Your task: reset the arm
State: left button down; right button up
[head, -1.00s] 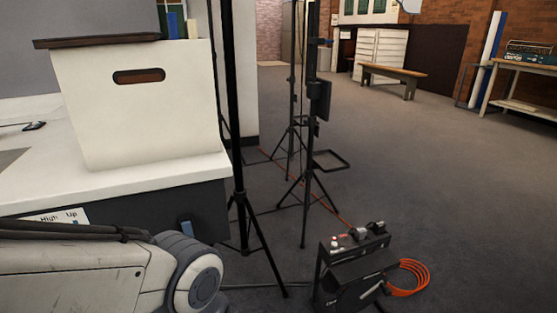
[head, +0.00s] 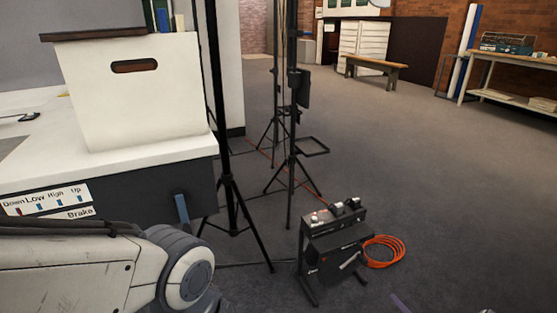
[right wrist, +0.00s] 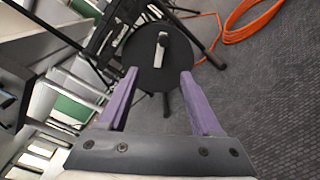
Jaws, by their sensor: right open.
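My right gripper (right wrist: 158,76) shows in the right wrist view with its two purple fingers spread apart and nothing between them. My left arm's pale link and round joint cross the lower left of the head view. The left gripper itself is out of view.
A white archival box (head: 140,95) with a handle slot stands on the white-topped table (head: 150,150). Black tripod stands (head: 225,130) rise beside it. A black equipment case (head: 335,235) with an orange cable (head: 383,262) sits on the floor.

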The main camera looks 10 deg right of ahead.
jog(key=w+a+r+m+g+h+p, duration=0.1)
jog(key=w+a+r+m+g, duration=0.15)
jog(key=w+r, duration=0.65)
jog(key=w+a+r+m+g+h+p, duration=0.1)
jog(key=w+a+r+m+g, duration=0.15)
jog(key=w+r, duration=0.7)
jog(key=w+a+r+m+g+h+p, duration=0.1)
jog(key=a+r+m, duration=0.2)
jog(key=a+r, duration=0.45)
jog(key=w+a+r+m+g+h, duration=0.1)
jog(key=w+a+r+m+g, duration=0.3)
jog(key=a, duration=0.7)
jog(key=s+a+r+m+g+p, duration=0.1)
jog(key=s+a+r+m, duration=0.15)
jog(key=s+a, duration=0.35)
jog(key=s+a+r+m, duration=0.1)
jog(key=s+a+r, duration=0.3)
jog(key=s, duration=0.3)
jog(key=s+a+r+m+g+p, duration=0.1)
jog(key=s+a+r, duration=0.3)
jog(key=s+a, duration=0.25)
jog(key=s+a+r+m+g, duration=0.2)
jog(key=s, duration=1.2)
jog(key=s+a+r+m+g, duration=0.1)
jog(key=s+r+m+g, duration=0.15)
jog(key=s, duration=1.15)
notch_tip(320, 180, up, 37)
jog(key=p, duration=3.8)
jog(key=shift+p, duration=0.4)
